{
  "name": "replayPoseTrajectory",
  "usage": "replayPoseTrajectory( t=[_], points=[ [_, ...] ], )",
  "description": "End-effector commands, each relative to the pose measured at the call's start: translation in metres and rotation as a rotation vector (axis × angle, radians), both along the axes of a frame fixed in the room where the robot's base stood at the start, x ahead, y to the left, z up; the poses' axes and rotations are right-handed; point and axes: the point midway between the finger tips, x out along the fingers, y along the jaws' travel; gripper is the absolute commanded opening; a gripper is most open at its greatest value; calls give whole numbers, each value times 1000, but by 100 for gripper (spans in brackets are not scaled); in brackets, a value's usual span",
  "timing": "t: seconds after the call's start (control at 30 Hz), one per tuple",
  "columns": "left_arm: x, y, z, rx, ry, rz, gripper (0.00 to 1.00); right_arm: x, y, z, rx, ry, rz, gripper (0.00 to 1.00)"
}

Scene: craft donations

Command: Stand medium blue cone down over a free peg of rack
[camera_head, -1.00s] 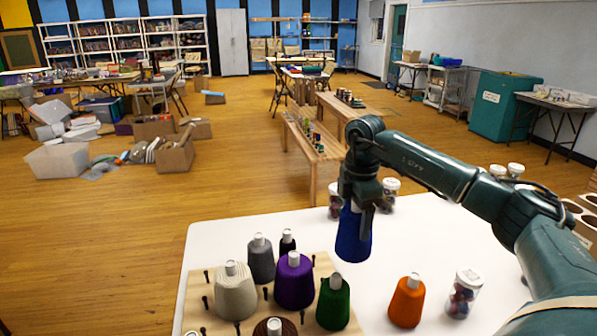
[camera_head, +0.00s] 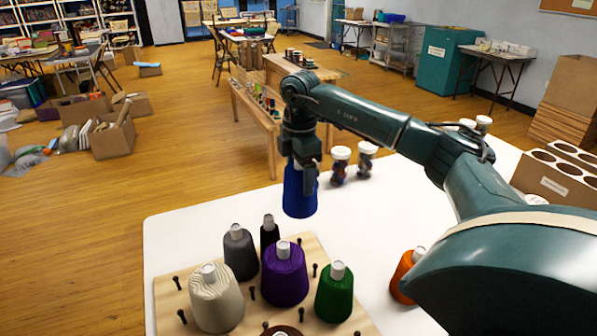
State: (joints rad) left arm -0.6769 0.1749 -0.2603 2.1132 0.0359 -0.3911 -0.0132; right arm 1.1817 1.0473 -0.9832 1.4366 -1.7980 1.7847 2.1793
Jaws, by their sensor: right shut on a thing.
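The blue cone (camera_head: 299,194) hangs upright in my right gripper (camera_head: 299,165), which is shut on its top. It is above the white table, behind and right of the wooden rack (camera_head: 160,291). The rack carries cream (camera_head: 217,303), grey (camera_head: 240,256), black (camera_head: 269,235), purple (camera_head: 284,277) and green (camera_head: 334,296) cones, and a brown one (camera_head: 283,331) cut off at the bottom edge. Several dark bare pegs show, such as a peg (camera_head: 314,270) right of the purple cone and a peg (camera_head: 177,283) at the left. My left gripper is out of view.
An orange cone (camera_head: 403,279) stands right of the rack, partly hidden by my right arm. Two jars with white lids (camera_head: 340,166) stand at the table's far side. A cardboard holder with round holes (camera_head: 558,180) is at the right. White table (camera_head: 190,235) is clear behind the rack.

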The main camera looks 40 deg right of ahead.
Motion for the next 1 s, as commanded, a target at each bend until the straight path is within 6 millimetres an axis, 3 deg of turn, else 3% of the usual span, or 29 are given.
replayPoseTrajectory(
  t=[0.03, 0.17, 0.5, 0.7, 1.0],
  points=[
    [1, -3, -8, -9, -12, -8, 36, 0, 0, -14, 0, -1, 0, 40],
    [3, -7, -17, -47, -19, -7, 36, 0, 0, -32, 0, -1, 0, 40],
    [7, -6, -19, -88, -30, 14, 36, 0, 0, -72, 0, 0, 0, 40],
    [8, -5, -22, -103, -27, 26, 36, 0, 0, -84, 0, -1, 0, 40],
    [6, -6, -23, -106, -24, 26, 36, 0, 0, -86, 1, -1, 0, 40]
  ],
)
